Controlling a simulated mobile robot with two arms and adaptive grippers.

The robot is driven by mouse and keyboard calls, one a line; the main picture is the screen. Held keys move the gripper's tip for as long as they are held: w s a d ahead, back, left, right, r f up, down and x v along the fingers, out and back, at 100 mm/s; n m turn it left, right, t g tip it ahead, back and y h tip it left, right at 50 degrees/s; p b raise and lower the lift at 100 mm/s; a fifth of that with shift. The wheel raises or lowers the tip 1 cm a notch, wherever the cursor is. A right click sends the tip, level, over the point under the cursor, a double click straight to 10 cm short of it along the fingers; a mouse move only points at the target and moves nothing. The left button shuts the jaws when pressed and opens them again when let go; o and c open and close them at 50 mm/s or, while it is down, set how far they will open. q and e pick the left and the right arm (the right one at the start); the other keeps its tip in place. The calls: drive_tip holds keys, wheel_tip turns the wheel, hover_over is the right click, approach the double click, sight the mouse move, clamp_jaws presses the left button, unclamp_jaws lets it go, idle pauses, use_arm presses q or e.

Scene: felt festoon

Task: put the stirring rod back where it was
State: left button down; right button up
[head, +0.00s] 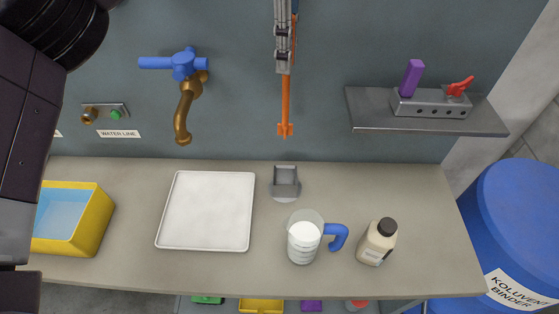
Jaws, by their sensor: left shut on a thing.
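The orange stirring rod (285,100) hangs upright at the top centre, with its small finned end pointing down. My left gripper (283,66) is shut on the rod's upper part, and the rod's top is partly hidden by the fingers. Below the rod's lower end, a grey square holder (286,189) stands on the worktop; the rod appears apart from it. A clear measuring jug (303,240) with white contents and a blue handle stands in front of the holder. A grey rack (429,105) on the wall shelf holds a purple piece (411,78) and a red piece (460,87). My right gripper is not in view.
A white tray (207,210) lies left of the holder. A cream bottle with a dark cap (378,242) stands right of the jug. A brass tap (185,105) juts from the wall. A yellow basin (92,222) is at left, a blue drum (520,220) at right.

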use_arm(q)
drive_tip(key=p, duration=0.2)
hover_over(287, 128)
drive_tip(key=s, duration=0.1)
wheel_tip(287, 128, down, 8)
drive_tip(key=shift+r, duration=0.1)
drive_tip(key=f, duration=0.4)
drive_tip(key=shift+w+a+f+p, duration=0.1)
drive_tip(key=shift+w+f+p, duration=0.05)
drive_tip(key=shift+w+p, duration=0.2)
wheel_tip(287, 128, down, 3)
drive_tip(key=shift+r, duration=0.15)
drive_tip(key=shift+s+f+p, duration=0.1)
drive_tip(key=shift+f+p, duration=0.2)
drive_tip(key=shift+p, duration=0.05)
wheel_tip(287, 128, down, 3)
drive_tip(key=shift+f+p, duration=0.2)
drive_tip(key=shift+p, duration=0.35)
drive_tip(key=shift+f, duration=0.25)
drive_tip(key=c, duration=2.3)
unclamp_jaws()
drive_tip(key=shift+b, duration=0.3)
drive_tip(key=o, duration=0.5)
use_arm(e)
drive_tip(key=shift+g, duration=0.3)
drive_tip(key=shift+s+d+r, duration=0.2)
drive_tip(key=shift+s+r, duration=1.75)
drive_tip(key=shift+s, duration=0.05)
